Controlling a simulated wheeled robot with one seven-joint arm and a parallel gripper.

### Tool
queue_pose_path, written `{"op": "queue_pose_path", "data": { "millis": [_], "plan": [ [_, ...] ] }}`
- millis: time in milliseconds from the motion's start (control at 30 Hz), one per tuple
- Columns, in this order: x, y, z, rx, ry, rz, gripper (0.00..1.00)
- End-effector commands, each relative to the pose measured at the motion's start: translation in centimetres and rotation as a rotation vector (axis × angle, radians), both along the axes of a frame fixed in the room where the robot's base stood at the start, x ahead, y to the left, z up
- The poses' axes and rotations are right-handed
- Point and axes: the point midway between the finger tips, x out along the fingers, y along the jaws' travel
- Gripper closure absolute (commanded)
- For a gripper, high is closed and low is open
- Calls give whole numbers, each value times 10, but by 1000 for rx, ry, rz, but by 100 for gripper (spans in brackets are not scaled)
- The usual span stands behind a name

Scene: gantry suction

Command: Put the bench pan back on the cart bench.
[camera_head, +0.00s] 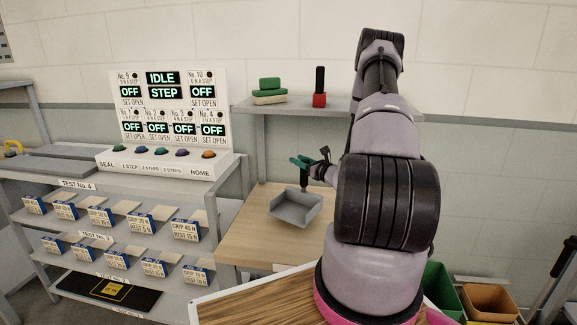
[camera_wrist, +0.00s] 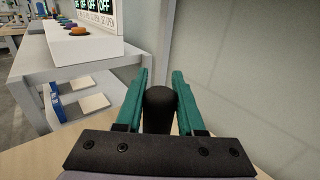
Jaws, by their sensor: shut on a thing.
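The bench pan (camera_head: 296,208) is a grey open scoop-like tray with a dark upright handle (camera_head: 304,182). It is over the wooden top of the cart bench (camera_head: 248,240), near its middle; I cannot tell whether it touches the wood. My gripper (camera_head: 304,161), with teal fingers, is at the top of the handle. In the wrist view my gripper (camera_wrist: 161,74) has its fingers on both sides of the black handle (camera_wrist: 160,108) and is shut on it. The pan's tray is hidden in the wrist view.
A shelf (camera_head: 290,104) above the bench holds green and beige blocks (camera_head: 269,90) and a red block with a black handle (camera_head: 319,88). A control panel (camera_head: 170,110) and rack with labelled bins stand left. Green and orange bins (camera_head: 490,300) are at lower right.

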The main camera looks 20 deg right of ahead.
Motion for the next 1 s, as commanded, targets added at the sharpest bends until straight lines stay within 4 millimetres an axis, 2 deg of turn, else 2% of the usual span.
{"op": "queue_pose_path", "data": {
  "millis": [33,100,300,667,1000],
  "plan": [
    [13,4,1,0,-4,2,100],
    [26,8,1,0,-3,1,100],
    [48,13,0,1,-1,-1,100],
    [63,17,1,1,-2,0,100],
    [62,17,-30,3,0,-2,100]
  ]
}}
